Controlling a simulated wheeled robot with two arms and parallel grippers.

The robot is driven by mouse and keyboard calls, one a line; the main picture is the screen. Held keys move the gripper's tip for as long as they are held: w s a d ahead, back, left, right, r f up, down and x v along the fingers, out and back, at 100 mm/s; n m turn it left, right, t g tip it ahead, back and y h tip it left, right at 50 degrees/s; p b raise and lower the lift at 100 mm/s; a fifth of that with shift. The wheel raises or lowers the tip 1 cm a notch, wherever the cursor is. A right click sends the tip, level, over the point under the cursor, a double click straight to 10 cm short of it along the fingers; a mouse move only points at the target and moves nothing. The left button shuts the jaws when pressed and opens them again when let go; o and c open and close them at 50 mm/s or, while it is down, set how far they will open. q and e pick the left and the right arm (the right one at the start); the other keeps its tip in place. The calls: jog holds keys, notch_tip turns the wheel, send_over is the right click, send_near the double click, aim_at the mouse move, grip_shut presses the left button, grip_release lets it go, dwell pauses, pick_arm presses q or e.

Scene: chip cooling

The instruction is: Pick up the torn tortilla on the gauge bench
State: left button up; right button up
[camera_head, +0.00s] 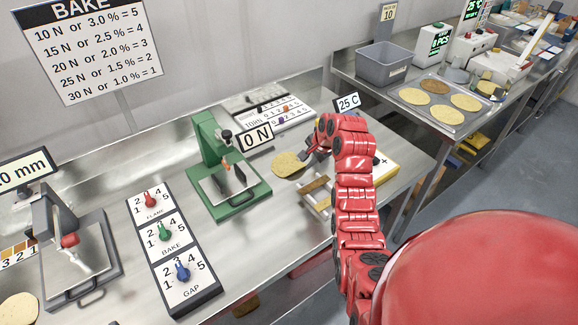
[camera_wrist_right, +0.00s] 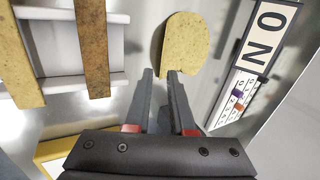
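The torn tortilla (camera_head: 289,165) lies flat on the steel gauge bench (camera_head: 262,224), between the green press and my right gripper. In the right wrist view the torn tortilla (camera_wrist_right: 187,42) is a pale yellow, speckled disc with an uneven left edge, just beyond the fingertips and slightly right of them. My right gripper (camera_head: 313,152) is beside the tortilla in the head view, partly hidden by its own arm. In the wrist view my right gripper (camera_wrist_right: 160,73) has its fingers apart with nothing between them. My left gripper is not in view.
A green press (camera_head: 226,168) with a "0 N" sign (camera_head: 256,135) stands left of the tortilla. A rack with brown strips (camera_wrist_right: 93,45) is close to the right gripper. A knob panel (camera_head: 172,243) sits nearer the front. A tray of tortillas (camera_head: 440,102) is on another bench.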

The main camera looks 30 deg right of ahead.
aim_at(303, 173)
jog(key=shift+w+f+p, duration=0.25)
jog(key=shift+w+p, duration=0.05)
jog(key=shift+p, duration=0.05)
jog(key=p+x, duration=0.1)
jog(key=x, duration=0.2)
jog(key=shift+w, duration=0.1)
jog(key=shift+w+f, duration=0.2)
jog(key=shift+f, duration=0.35)
grip_shut()
